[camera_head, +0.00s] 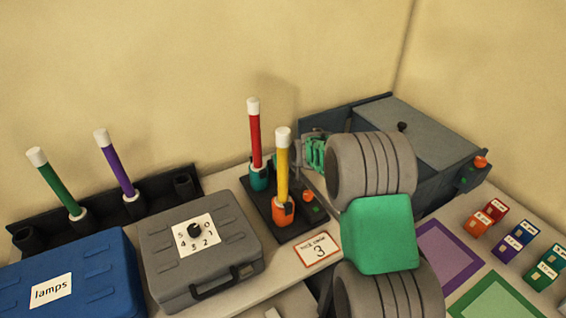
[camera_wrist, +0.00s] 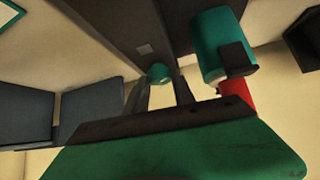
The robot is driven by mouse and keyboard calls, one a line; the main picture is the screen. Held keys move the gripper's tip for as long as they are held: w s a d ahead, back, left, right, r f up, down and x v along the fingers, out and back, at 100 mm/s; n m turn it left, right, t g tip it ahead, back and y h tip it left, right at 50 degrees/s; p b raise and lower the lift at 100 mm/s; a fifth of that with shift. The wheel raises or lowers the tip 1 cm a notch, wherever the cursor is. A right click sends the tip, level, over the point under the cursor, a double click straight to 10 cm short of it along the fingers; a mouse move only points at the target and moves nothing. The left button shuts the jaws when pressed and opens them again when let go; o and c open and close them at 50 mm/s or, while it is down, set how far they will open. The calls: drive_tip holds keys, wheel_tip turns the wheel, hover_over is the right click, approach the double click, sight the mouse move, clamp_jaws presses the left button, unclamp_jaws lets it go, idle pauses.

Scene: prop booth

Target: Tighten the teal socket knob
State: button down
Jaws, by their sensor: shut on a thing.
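The teal socket (camera_head: 259,178) stands on a dark base plate and holds an upright red stick (camera_head: 255,140) with a white cap. In the wrist view the teal socket (camera_wrist: 208,45) and the red stick (camera_wrist: 237,92) are right of my fingers. A small round teal knob (camera_wrist: 158,72) shows between my fingertips. My gripper (camera_wrist: 161,84) is shut on this knob, which is partly hidden by the fingers. In the head view my gripper is partly behind the yellow stick (camera_head: 283,165), and the teal knob cannot be made out.
The yellow stick stands in an orange socket (camera_head: 283,212) close to my gripper, with an orange knob (camera_head: 309,196) beside it. A grey case (camera_head: 165,245) with a dial and a blue lamps case (camera_head: 100,255) are at left. A grey-blue box (camera_head: 435,125) stands behind my arm.

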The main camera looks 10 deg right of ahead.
drive_tip(key=c, duration=1.1)
unclamp_jaws()
drive_tip(key=shift+o, duration=0.2)
drive_tip(key=shift+d+r, duration=0.1)
drive_tip(key=shift+r+n+y+p, duration=0.1)
drive_tip(key=shift+n+y+p, duration=0.25)
drive_tip(key=shift+p, duration=0.35)
drive_tip(key=n+y+p, duration=0.1)
drive_tip(key=n+p, duration=0.1)
drive_tip(key=shift+d+r+n+g+y+p, duration=0.1)
drive_tip(key=shift+d+n+g+y+p, duration=0.15)
drive_tip(key=shift+g+y+p, duration=0.15)
drive_tip(key=n+g+y+p, duration=0.1)
drive_tip(key=n+p, duration=0.1)
drive_tip(key=n+y+p, duration=0.1)
drive_tip(key=n, duration=0.1)
drive_tip(key=shift+w+d+g+p, duration=0.1)
drive_tip(key=shift+w+g+p, duration=0.1)
drive_tip(key=shift+g+p, duration=0.2)
drive_tip(key=n+g+y+p, duration=0.2)
drive_tip(key=n+p, duration=0.1)
drive_tip(key=shift+f, duration=0.25)
